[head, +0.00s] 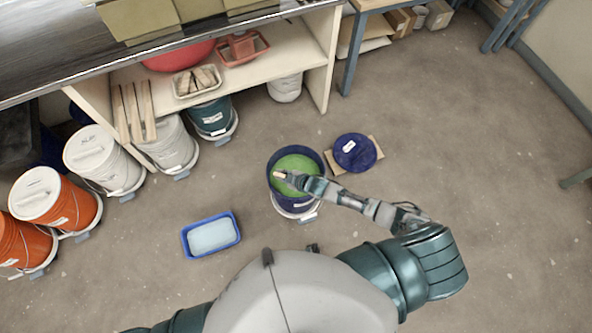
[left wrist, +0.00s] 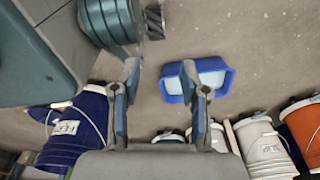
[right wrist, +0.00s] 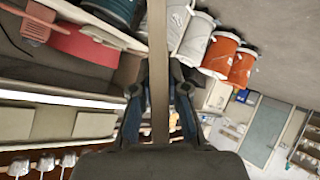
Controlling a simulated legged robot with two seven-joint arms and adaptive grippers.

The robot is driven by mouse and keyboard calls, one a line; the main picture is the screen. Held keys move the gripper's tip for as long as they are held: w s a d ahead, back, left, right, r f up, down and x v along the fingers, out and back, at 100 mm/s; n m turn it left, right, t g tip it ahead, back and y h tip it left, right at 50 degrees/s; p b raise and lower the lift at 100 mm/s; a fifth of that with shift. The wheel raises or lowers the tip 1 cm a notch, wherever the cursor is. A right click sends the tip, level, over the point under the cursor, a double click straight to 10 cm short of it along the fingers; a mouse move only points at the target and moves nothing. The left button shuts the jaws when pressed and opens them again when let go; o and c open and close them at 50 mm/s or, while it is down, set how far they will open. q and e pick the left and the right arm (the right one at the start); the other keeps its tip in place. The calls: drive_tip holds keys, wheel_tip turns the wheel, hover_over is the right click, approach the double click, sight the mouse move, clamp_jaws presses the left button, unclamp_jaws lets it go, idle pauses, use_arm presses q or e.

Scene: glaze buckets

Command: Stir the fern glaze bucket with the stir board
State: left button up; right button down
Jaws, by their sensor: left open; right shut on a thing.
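The fern glaze bucket (head: 272,190), dark blue with green glaze (head: 296,163) inside, stands open on the floor. My right gripper (head: 290,180) is over its mouth, shut on the stir board (head: 279,175), whose pale top end shows in the head view. In the right wrist view the stir board (right wrist: 159,60) runs as a long strip between the fingers of my right gripper (right wrist: 159,100). Its lower end is hidden, so its depth in the glaze cannot be told. My left gripper (left wrist: 165,80) is open and empty in the left wrist view; the head view does not show it.
A blue tub (head: 185,243) of pale liquid lies left of the bucket. A dark blue lid (head: 355,152) rests on a board to the right. White and orange buckets (head: 70,207) line the left, near the shelf (head: 318,75).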

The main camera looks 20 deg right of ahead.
sight(277, 175)
use_arm(q)
drive_tip(key=s+a+f+p, duration=0.2)
drive_tip(key=s+p, duration=0.1)
drive_tip(key=s, duration=0.6)
use_arm(e)
drive_tip(key=r, duration=0.2)
drive_tip(key=s+a+r, duration=0.1)
drive_tip(key=shift+r, duration=0.2)
drive_tip(key=r+p, duration=0.3)
drive_tip(key=s+a+r+p, duration=0.1)
drive_tip(key=p, duration=0.1)
drive_tip(key=shift+s+r, duration=0.1)
drive_tip(key=shift+r, duration=0.05)
drive_tip(key=shift+s+a+r+p, duration=0.15)
drive_tip(key=shift+r+p, duration=0.15)
drive_tip(key=shift+p, duration=0.1)
use_arm(q)
wheel_tip(277, 175, up, 5)
drive_tip(key=shift+r, duration=0.15)
use_arm(e)
drive_tip(key=shift+f, duration=0.1)
wheel_tip(277, 175, up, 5)
drive_tip(key=p, duration=0.5)
use_arm(q)
wheel_tip(277, 175, up, 5)
drive_tip(key=shift+w+f, duration=0.1)
